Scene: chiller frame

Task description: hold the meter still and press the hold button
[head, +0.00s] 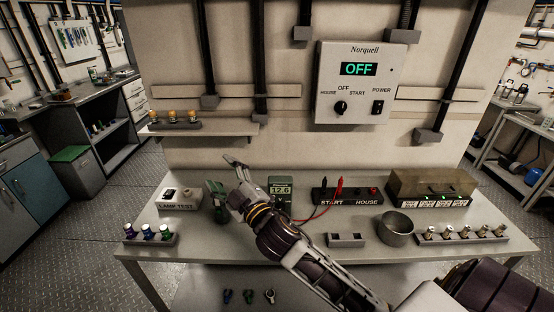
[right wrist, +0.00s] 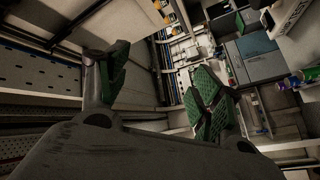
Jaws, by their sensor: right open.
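The meter (head: 281,186) is a dark green handheld unit standing on the bench in the head view, its display reading 12.6. My right forearm and wrist cross in front and hide its lower left part. I cannot make out the hold button. My right gripper (head: 228,175) is left of the meter, above the bench, apart from it and pointing away to the left. In the right wrist view the right gripper (right wrist: 158,82) has its green-padded fingers wide apart with nothing between them. The meter does not show there. My left gripper is in neither view.
A LAMP TEST box (head: 180,198) and a rack of coloured knobs (head: 150,236) stand at the left. A START/HOUSE terminal block (head: 347,197) with red and black probes, a round tin (head: 396,230) and a clear-covered box (head: 430,187) stand right. A Norquell panel (head: 358,85) reads OFF.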

